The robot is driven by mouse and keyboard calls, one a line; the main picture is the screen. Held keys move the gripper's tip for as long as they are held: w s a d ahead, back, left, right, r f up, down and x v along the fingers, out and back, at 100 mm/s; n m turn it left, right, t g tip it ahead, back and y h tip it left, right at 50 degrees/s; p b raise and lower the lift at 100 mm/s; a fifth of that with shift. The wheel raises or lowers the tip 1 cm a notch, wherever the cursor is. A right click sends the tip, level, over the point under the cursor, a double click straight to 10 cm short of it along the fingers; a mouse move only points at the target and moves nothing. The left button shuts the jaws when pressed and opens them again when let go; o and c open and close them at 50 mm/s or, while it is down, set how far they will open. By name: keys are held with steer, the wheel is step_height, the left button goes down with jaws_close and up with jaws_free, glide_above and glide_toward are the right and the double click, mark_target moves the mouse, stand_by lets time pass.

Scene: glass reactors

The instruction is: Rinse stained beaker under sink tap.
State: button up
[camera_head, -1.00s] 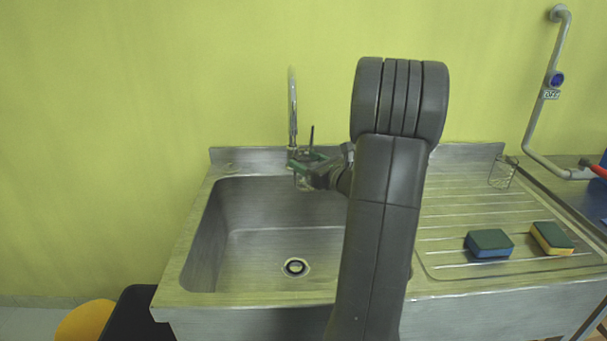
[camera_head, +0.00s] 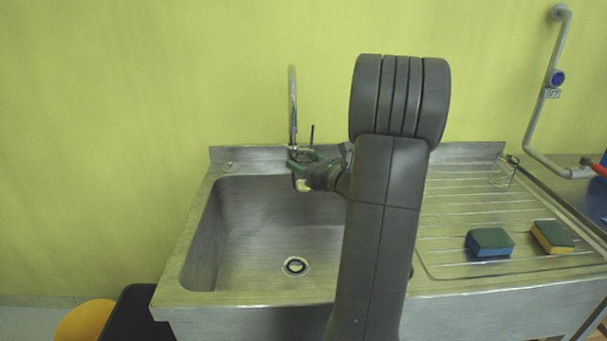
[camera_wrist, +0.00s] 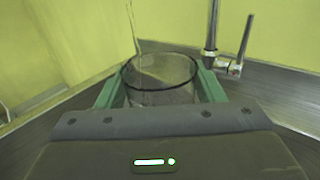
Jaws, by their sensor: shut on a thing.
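My gripper (camera_head: 303,163) is over the back of the sink basin (camera_head: 265,220), beside the tap (camera_head: 293,100). In the wrist view its green fingers (camera_wrist: 160,88) are shut on a clear glass beaker (camera_wrist: 158,72), one on each side. The beaker's round rim faces up toward the camera. A thin pale line comes down from above to the beaker's mouth; I cannot tell whether it is water or part of the spout. The tap's post (camera_wrist: 211,35) and side lever stand behind the beaker to the right. Any stain is not clear. My arm hides much of the basin's right side.
The drain (camera_head: 295,266) lies open in the basin floor. Two sponges, one green and blue (camera_head: 489,243) and one green and yellow (camera_head: 552,237), lie on the ribbed drainboard (camera_head: 450,215). A small glass vessel (camera_head: 502,172) stands at its back right. The wall is close behind.

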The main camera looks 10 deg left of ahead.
steer(key=v, duration=0.7)
steer(key=shift+s+d, duration=0.3)
steer(key=shift+r, duration=0.1)
stand_by(1.2)
steer(key=s+d+r+p, duration=0.2)
steer(key=d+r+p, duration=0.1)
steer(key=d+r, duration=0.1)
steer(key=shift+s, duration=0.4)
stand_by(0.6)
